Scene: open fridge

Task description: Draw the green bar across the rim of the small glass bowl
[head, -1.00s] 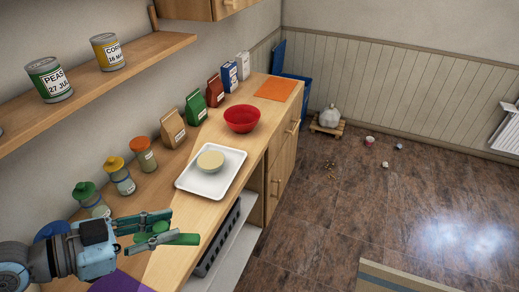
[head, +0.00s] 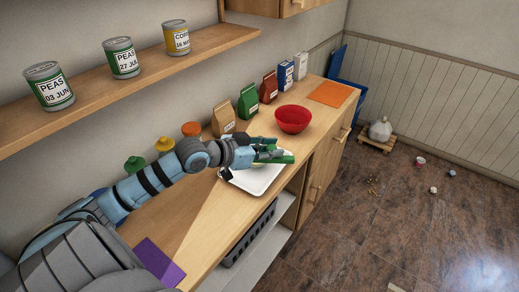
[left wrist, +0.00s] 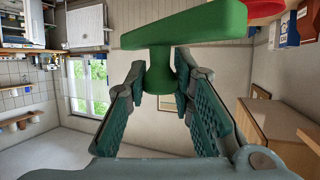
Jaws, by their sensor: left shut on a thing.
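My left gripper (head: 266,151) is shut on the green bar (head: 286,159), which sticks out past the fingers above the white tray (head: 262,183). In the left wrist view the green bar (left wrist: 190,25) is T-shaped. Its stem is between the fingers of the left gripper (left wrist: 158,80), and its long crosspiece lies beyond the fingertips, slightly tilted. I cannot make out the small bowl now; the gripper and bar cover that part of the tray. Whether the bar touches the bowl cannot be told. My right gripper is not in view.
A red bowl (head: 293,119) stands just beyond the tray. Paper bags (head: 248,101) and jars (head: 134,165) line the wall side. A purple mat (head: 160,262) and an orange mat (head: 330,94) lie on the counter. A shelf with cans (head: 121,58) runs above.

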